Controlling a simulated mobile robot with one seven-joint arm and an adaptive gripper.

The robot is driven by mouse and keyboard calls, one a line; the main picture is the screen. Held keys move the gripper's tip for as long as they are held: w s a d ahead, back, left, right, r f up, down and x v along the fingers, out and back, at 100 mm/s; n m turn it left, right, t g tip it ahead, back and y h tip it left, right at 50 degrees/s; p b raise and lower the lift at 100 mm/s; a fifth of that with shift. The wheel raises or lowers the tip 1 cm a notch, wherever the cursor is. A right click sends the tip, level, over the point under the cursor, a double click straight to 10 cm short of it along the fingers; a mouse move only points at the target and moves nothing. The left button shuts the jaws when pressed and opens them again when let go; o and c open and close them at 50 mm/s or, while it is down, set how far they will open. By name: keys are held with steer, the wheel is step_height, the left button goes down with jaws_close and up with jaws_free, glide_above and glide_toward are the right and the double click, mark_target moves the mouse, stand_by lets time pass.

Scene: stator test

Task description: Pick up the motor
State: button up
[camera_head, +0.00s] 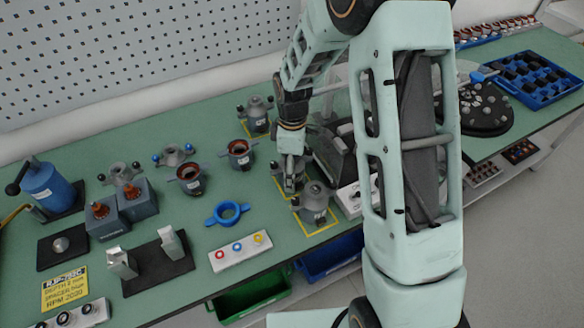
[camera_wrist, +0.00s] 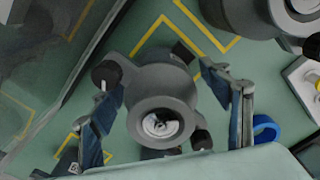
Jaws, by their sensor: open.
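A grey motor (camera_wrist: 160,88) with a round hub and dark knobs stands between the fingers of my gripper (camera_wrist: 166,112) in the wrist view. The fingers are open, one on each side of it, with green table showing beside the motor. In the head view my gripper (camera_head: 292,178) is low over the middle yellow-outlined spot and largely hides what is there. A second grey motor (camera_head: 315,199) stands in the front yellow outline and shows at the upper right of the wrist view (camera_wrist: 268,14). A third motor (camera_head: 257,116) stands in the rear outline.
A blue ring (camera_head: 216,220) and a white panel with coloured rings (camera_head: 226,263) lie in front. Dark cups with copper-coloured insides (camera_head: 240,156) stand to the left. A dark machine (camera_head: 333,150) is close on the right.

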jaws_close()
stand_by(0.5)
steer(key=shift+r, duration=0.1)
